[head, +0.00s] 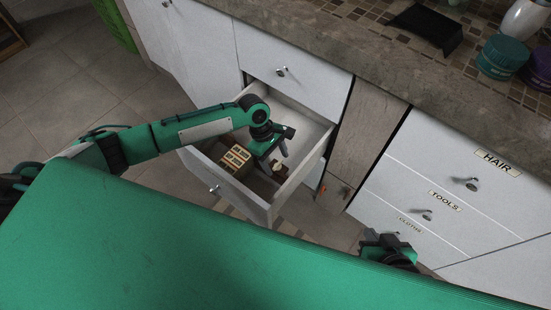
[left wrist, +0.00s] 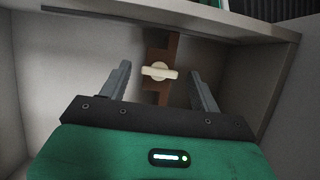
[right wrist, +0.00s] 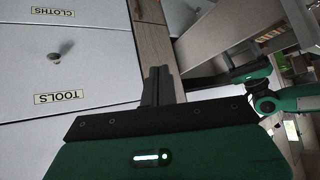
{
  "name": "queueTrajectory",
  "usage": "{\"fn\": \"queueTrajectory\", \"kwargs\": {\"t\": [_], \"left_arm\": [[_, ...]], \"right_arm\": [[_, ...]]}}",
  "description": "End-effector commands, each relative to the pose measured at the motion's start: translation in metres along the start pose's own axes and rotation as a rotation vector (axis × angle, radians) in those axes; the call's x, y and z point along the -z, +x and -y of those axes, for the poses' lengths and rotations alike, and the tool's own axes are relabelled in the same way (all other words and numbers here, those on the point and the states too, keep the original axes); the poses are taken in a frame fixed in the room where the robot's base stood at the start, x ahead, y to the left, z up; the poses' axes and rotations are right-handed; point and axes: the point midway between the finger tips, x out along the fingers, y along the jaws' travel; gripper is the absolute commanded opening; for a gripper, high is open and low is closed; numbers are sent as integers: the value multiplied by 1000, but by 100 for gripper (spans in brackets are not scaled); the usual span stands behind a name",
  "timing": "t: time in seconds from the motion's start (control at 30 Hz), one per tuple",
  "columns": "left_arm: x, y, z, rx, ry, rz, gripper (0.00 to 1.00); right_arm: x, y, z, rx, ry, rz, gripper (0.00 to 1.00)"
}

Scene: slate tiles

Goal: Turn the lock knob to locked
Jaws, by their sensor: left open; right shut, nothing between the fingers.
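The lock knob (left wrist: 159,71) is a cream bar-shaped handle on a brown wooden piece (left wrist: 162,48) inside the open drawer (head: 258,206). In the left wrist view its bar lies roughly crosswise to the brown piece. The knob also shows small in the head view (head: 277,166). My left gripper (head: 273,158) is open and reaches down into the drawer. In the left wrist view its fingers (left wrist: 160,82) stand on either side of the knob, apart from it. My right gripper (head: 388,243) is shut and empty, low before the cabinet; its fingers (right wrist: 157,85) are together.
A box with light blocks (head: 236,158) sits in the drawer beside my left gripper. Shut drawers labelled HAIR, TOOLS (head: 445,201) and CLOTHS are at the right. The counter (head: 345,45) above holds a dark object and jars (head: 502,56).

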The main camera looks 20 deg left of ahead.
Motion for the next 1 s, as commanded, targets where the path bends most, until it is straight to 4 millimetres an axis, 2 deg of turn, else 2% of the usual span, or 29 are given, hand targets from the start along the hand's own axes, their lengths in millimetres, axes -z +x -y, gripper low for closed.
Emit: {"fn": "queueTrajectory", "kwargs": {"t": [0.2, 0.43, 0.73, 1.0], "left_arm": [[0, 0, 0, 0, 0, 0, 64], [0, 0, 0, 0, 0, 0, 19], [-1, -1, 0, 2, 4, 1, 19], [-2, -3, 0, 12, 25, 1, 19]], "right_arm": [[0, 0, 0, 0, 0, 0, 0], [0, 0, 0, 0, 0, 1, 0], [-2, -4, -3, -9, 0, 32, 0], [-9, -28, -24, -67, 13, 197, 0]]}}
